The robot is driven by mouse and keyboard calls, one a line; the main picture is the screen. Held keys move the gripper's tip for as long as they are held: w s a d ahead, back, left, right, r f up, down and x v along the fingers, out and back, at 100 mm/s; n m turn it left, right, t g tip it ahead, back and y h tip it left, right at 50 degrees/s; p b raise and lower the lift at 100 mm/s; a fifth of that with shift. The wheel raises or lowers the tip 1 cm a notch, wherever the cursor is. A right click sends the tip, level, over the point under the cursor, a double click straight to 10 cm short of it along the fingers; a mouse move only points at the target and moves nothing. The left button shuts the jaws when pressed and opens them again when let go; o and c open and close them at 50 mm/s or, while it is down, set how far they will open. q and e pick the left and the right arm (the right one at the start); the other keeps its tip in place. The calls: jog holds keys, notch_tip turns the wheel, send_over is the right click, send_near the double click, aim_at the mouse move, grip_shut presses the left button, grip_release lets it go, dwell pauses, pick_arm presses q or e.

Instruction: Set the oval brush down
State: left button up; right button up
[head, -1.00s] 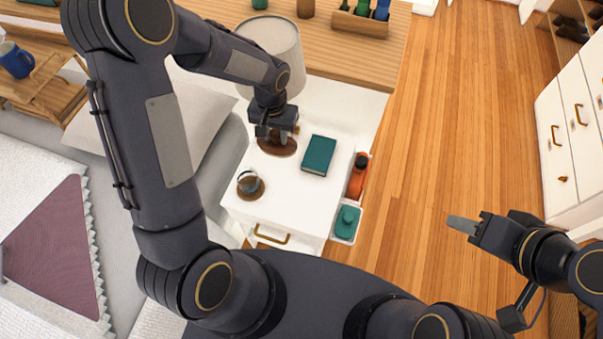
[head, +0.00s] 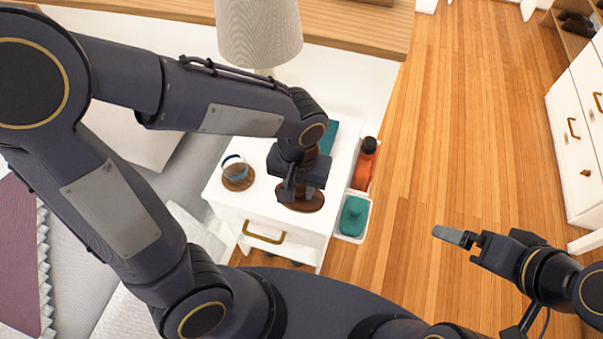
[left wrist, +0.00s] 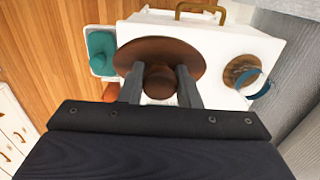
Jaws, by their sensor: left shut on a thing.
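The oval brush (head: 306,202) has a brown oval body and a round brown knob handle, which shows in the left wrist view (left wrist: 158,82). My left gripper (head: 301,184) is shut on the knob, one finger on each side. The brush is over the front right part of the white nightstand (head: 222,192), its oval side down. I cannot tell whether it touches the top. My right gripper (head: 456,237) is out over the floor at the right, away from the brush. I cannot tell whether its fingers are open.
A glass cup (head: 236,167) stands on a round wooden coaster left of the brush. A teal book (head: 328,136) lies behind, partly hidden by my arm. A lamp (head: 258,32) stands at the back. A white tray (head: 351,238) with a teal item and an orange bottle (head: 364,165) are to the right.

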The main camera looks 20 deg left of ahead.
pick_arm(q)
jog(key=shift+w+a+f+b, duration=0.2)
jog(key=shift+w+f+b, duration=0.1)
jog(key=shift+w+f, duration=1.3)
jog(key=shift+w+a+f+b, duration=0.15)
jog(key=shift+w+f+b, duration=0.1)
jog(key=shift+w+f, duration=1.3)
jog(key=shift+w+a+f+b, duration=0.25)
jog(key=shift+w+f, duration=0.75)
jog(key=shift+f, duration=1.1)
jog(key=shift+f+b, duration=0.25)
jog(key=shift+b, duration=0.05)
jog(key=o, duration=1.1)
jog(key=shift+r, duration=0.1)
jog(key=shift+r+p, duration=0.4)
jog(key=shift+r, duration=0.1)
notch_tip(320, 180, up, 12)
jog(key=shift+f+p, duration=0.25)
jog(key=shift+p, duration=0.75)
